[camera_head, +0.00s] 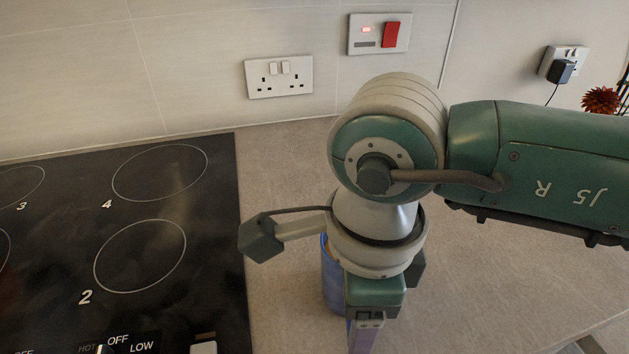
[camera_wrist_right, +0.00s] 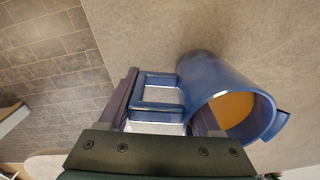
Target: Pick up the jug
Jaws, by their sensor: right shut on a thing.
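The jug (camera_wrist_right: 212,82) is blue and glossy, with an orange-yellow inside and a squared handle (camera_wrist_right: 158,105). In the right wrist view it is at the right of the middle, its open mouth facing the camera. My right gripper (camera_wrist_right: 165,118) is shut on the jug, with one finger outside the handle and the other by the body. The exact contact is partly hidden. In the head view my right wrist hides most of the jug (camera_head: 331,283), and only a blue strip shows. I cannot tell whether its base touches the worktop. My left gripper is in neither view.
A black hob (camera_head: 190,270) with ringed cooking zones lies left of the jug. Worktop (camera_head: 290,180) is clear behind it and to the right. The tiled wall carries sockets (camera_head: 279,77) and a red switch (camera_head: 391,34). A plugged charger (camera_head: 561,71) and a red flower (camera_head: 600,100) are at the right.

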